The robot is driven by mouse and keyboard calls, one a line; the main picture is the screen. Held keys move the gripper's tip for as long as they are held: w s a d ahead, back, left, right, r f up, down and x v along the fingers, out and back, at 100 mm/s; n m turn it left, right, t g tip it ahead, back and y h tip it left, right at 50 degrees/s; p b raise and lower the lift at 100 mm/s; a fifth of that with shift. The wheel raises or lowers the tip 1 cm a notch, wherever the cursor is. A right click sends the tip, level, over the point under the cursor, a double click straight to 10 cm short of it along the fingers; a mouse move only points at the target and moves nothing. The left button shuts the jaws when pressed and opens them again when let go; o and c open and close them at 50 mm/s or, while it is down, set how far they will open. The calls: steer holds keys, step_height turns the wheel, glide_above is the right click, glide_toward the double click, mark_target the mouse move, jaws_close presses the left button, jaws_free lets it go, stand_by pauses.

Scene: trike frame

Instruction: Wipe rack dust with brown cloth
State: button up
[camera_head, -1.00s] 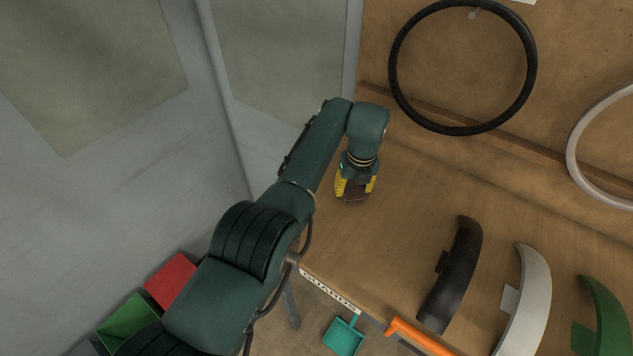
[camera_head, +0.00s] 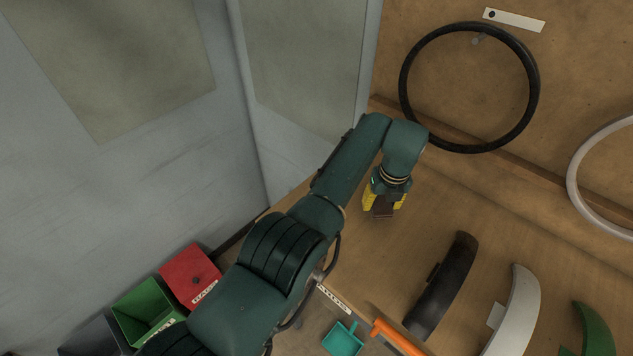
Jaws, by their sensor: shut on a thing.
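My gripper (camera_head: 384,202) has yellow fingers and is shut on a dark brown cloth (camera_head: 381,211). The cloth is small and folded-looking, and sits low between the fingertips, at or just above the wooden rack shelf (camera_head: 460,208). I cannot tell whether the cloth touches the wood. No dust can be made out on the shelf from here. My arm hides part of the shelf's left end.
A black tyre (camera_head: 404,85) and a white ring (camera_head: 573,180) hang on the back board. Black (camera_head: 446,285), white (camera_head: 520,310) and green (camera_head: 597,330) fenders lie on the shelf. Red (camera_head: 190,272) and green (camera_head: 145,308) bins, a teal dustpan (camera_head: 343,339) and an orange handle (camera_head: 397,337) are lower.

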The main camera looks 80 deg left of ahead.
steer(key=shift+r+p, duration=1.65)
steer(key=shift+r, duration=1.05)
